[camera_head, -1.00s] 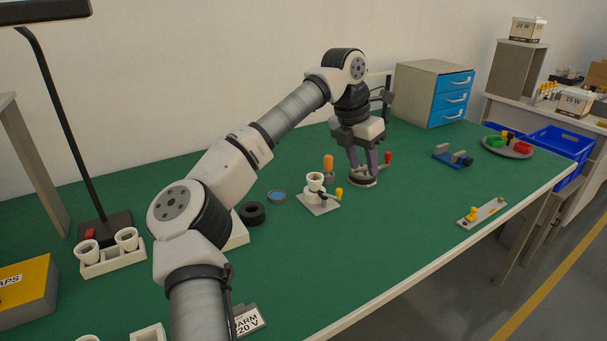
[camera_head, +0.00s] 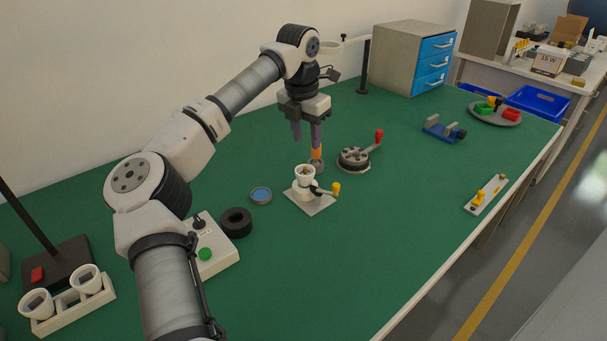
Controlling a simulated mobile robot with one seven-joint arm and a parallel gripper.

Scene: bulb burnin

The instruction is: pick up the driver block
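I cannot tell for certain which thing is the driver block. A round grey dish (camera_head: 484,117) at the far right holds small green (camera_head: 483,109), red (camera_head: 511,115) and yellow parts. Two white cups (camera_head: 84,280) with dark square pieces inside sit in a white rack at the lower left. Another white cup (camera_head: 305,174) with something brown inside stands on a clamp fixture with a yellow-tipped lever. My gripper (camera_head: 307,141) points down with its fingers apart and nothing seen between them. It is just above an upright orange-topped piece (camera_head: 316,154), whose top lies close under the right finger.
A round black fixture (camera_head: 354,158) with a red-knobbed lever stands right of my gripper. A blue vise (camera_head: 443,131), a strip with yellow parts (camera_head: 485,195), a black ring (camera_head: 236,222) and a control box (camera_head: 211,250) are on the green table (camera_head: 290,285). The front middle is clear.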

